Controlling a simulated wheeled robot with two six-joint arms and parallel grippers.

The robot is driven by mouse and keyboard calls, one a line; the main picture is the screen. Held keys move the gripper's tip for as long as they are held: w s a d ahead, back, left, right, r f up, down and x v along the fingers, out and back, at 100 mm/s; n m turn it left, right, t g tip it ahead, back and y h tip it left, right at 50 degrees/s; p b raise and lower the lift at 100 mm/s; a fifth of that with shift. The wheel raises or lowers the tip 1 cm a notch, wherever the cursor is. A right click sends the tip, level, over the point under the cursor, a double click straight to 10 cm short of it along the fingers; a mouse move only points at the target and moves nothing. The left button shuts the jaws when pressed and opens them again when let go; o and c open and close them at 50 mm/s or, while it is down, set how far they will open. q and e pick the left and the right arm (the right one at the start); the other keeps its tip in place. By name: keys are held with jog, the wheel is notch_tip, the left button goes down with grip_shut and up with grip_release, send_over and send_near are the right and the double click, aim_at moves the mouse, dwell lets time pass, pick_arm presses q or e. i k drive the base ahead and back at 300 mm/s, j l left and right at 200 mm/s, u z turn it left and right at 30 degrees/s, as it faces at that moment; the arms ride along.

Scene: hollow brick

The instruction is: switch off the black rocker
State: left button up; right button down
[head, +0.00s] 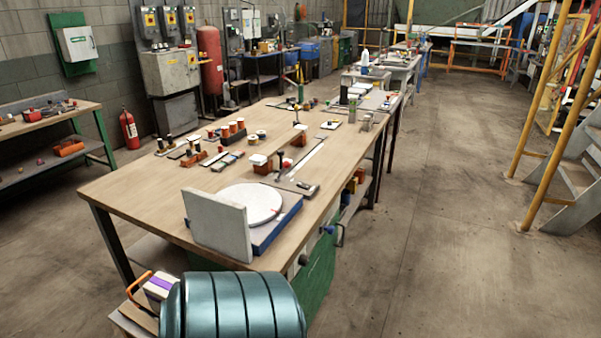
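I cannot make out a black rocker for certain at this distance. Several small devices with dark or red tops stand on the long wooden table (130,192), including a group with dark knobs (165,144) near its left edge. Grey control boxes with yellow panels (150,22) hang on the back wall above a grey cabinet (168,72). Any switch on these is too small to tell. Neither of my grippers is in view.
A white disc (250,203) on a blue base and an upright grey slab (217,228) stand at the table's near end. A teal ribbed drum (230,308) fills the bottom foreground. A red extinguisher (129,130) stands left. The floor right of the table is clear.

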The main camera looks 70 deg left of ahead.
aim_at(300, 184)
jog(key=i+u, duration=0.2)
jog(key=u, duration=0.2)
jog(key=i+u, duration=0.15)
jog(key=u, duration=0.25)
jog(key=i+l+u, duration=0.1)
jog(key=u, duration=0.3)
jog(key=i+l+u, duration=0.15)
jog(key=u, duration=0.25)
jog(key=i+l+u, duration=0.1)
jog(key=u, duration=0.3)
jog(key=i+l+u, duration=0.25)
jog(key=u, duration=0.15)
jog(key=i+l+u, duration=0.2)
jog(key=u, duration=0.2)
jog(key=i+l+u, duration=0.15)
jog(key=l+u, duration=0.5)
jog(key=u, duration=0.2)
jog(key=i+l+u, duration=0.2)
jog(key=l, duration=0.15)
jog(key=k, duration=0.1)
